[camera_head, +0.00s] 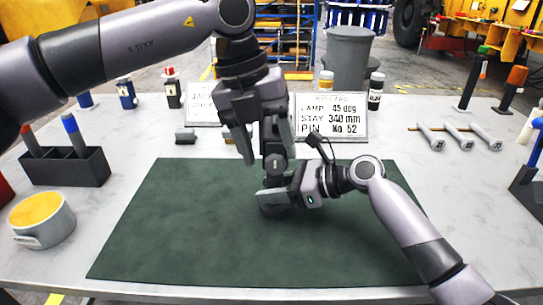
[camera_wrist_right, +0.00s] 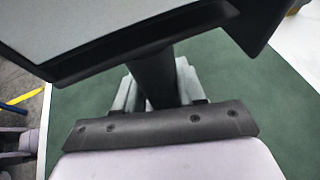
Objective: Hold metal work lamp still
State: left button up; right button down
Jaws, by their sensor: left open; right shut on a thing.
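In the right wrist view a dark post (camera_wrist_right: 153,78) stands between the fingers, under a large grey panel with a black rim (camera_wrist_right: 100,22). My right gripper (camera_head: 276,182) is shut on the lamp, low down near its base. My left gripper (camera_head: 262,140) is open, pointing down just above the right one, with dark lamp parts behind or between its fingers. I cannot tell whether it touches them.
A card (camera_head: 331,116) reads lamp 45 deg, stay 340 mm, pin No. 52. Three metal pins (camera_head: 458,138) lie at right. A black holder (camera_head: 66,168) and a yellow-topped tin (camera_head: 42,217) stand at left. Bottles line the back. The mat's front is clear.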

aim_at(275, 164)
pick_arm(q)
jog(key=shift+x, duration=1.3)
jog(key=c, duration=1)
jog(key=shift+c, duration=0.2)
